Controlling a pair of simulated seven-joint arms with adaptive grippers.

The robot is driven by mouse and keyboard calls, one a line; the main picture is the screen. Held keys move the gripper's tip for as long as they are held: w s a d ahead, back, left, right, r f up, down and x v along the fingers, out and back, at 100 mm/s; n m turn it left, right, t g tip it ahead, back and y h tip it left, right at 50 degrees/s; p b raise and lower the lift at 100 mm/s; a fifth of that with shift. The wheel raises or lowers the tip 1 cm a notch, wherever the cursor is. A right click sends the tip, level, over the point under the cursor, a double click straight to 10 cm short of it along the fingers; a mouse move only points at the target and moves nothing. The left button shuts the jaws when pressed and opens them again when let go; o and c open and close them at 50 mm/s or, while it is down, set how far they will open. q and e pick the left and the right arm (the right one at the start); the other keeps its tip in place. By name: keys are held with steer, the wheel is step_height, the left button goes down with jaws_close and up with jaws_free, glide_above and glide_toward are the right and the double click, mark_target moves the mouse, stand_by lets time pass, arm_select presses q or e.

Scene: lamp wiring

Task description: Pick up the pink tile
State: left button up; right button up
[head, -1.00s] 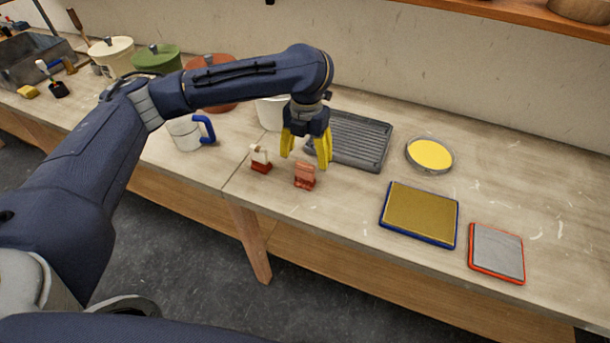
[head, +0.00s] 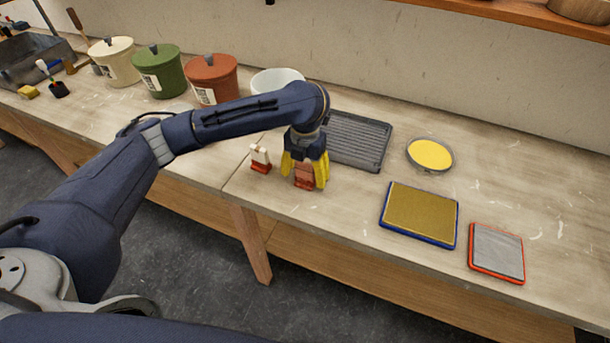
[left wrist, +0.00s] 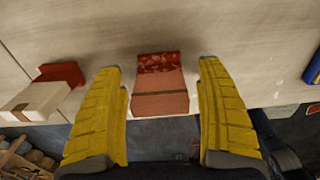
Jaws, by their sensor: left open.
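The pink tile (head: 304,171) stands in a small red base near the front of the bench. It also shows in the left wrist view (left wrist: 160,100), centred between my yellow fingers. My left gripper (head: 304,182) has come down around it, with one finger on each side. The fingers are open, and in the left wrist view (left wrist: 165,115) a gap shows on both sides of the tile. A white tile (head: 260,157) in a similar red base stands just to the left, and the wrist view shows it too (left wrist: 38,100). My right gripper is not in view.
A dark ridged tray (head: 360,140) lies behind the gripper. A yellow dish (head: 430,154), a blue-edged pad (head: 420,213) and a red-edged pad (head: 496,252) lie to the right. Lidded pots (head: 212,80) and a white bowl (head: 277,80) stand at the back.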

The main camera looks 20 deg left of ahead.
arm_select(q)
steer(key=shift+f, duration=0.35)
steer(key=c, duration=1.6)
